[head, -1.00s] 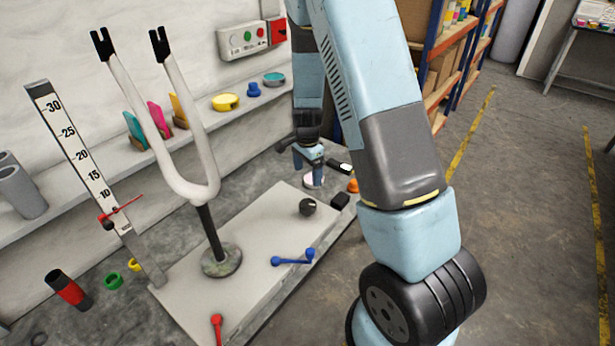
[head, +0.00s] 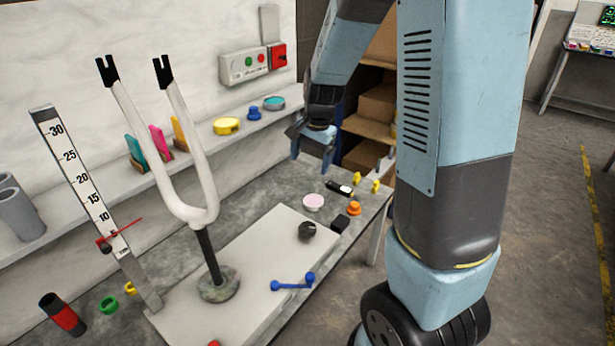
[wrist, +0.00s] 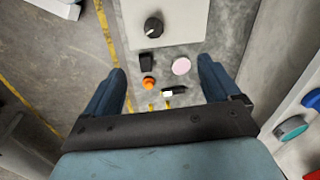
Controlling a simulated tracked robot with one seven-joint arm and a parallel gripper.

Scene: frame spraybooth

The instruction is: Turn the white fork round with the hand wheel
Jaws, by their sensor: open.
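The white fork (head: 195,208) stands upright in the head view, with two prongs ending in black notched tips. Its dark post rises from a round mottled grey-green disc (head: 218,288) on a pale plate (head: 180,322). This disc looks like the hand wheel, but I cannot be sure. My gripper (head: 312,158) is open and empty, raised above the far end of the bench, well behind and right of the fork and disc. In the wrist view my gripper (wrist: 163,72) has its fingers wide apart. The fork and disc are not visible there.
The plate also carries a black knob (head: 307,230) and a blue two-knob lever (head: 293,283). A pink-topped disc (head: 313,202), black block (head: 340,223) and orange button (head: 354,208) lie beyond. A scale post (head: 85,185) with a red pointer stands left of the fork.

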